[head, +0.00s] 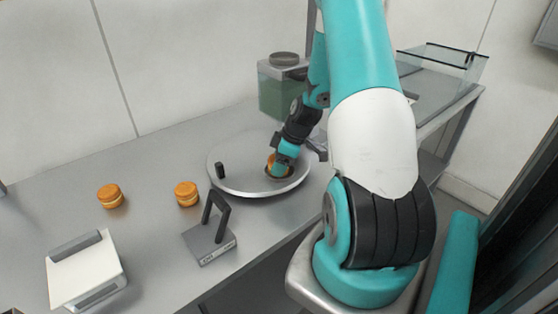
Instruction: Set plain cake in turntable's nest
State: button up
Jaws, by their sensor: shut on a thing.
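The turntable (240,178) is a round grey disc on the steel counter, with a small black post (220,170) on its left side. My gripper (281,165) is over the right part of the disc, shut on an orange-brown cake (272,163). The held cake is at a dark round ring, which looks like the nest (279,176). My gripper hides part of both, and I cannot tell whether the cake rests in it. Two more orange-brown cakes, one at far left (110,196) and one nearer the turntable (187,194), stand on the counter.
A grey block with a black handle (211,239) stands in front of the turntable. A white box-like device (85,268) is at front left. A greenish container (284,92) stands behind the turntable, and a glass-sided tray (440,70) is at back right. The left counter has free room.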

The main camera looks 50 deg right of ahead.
jog(key=shift+f, duration=0.2)
jog(key=o, duration=0.7)
jog(key=shift+r, duration=0.15)
jog(key=shift+r, duration=0.1)
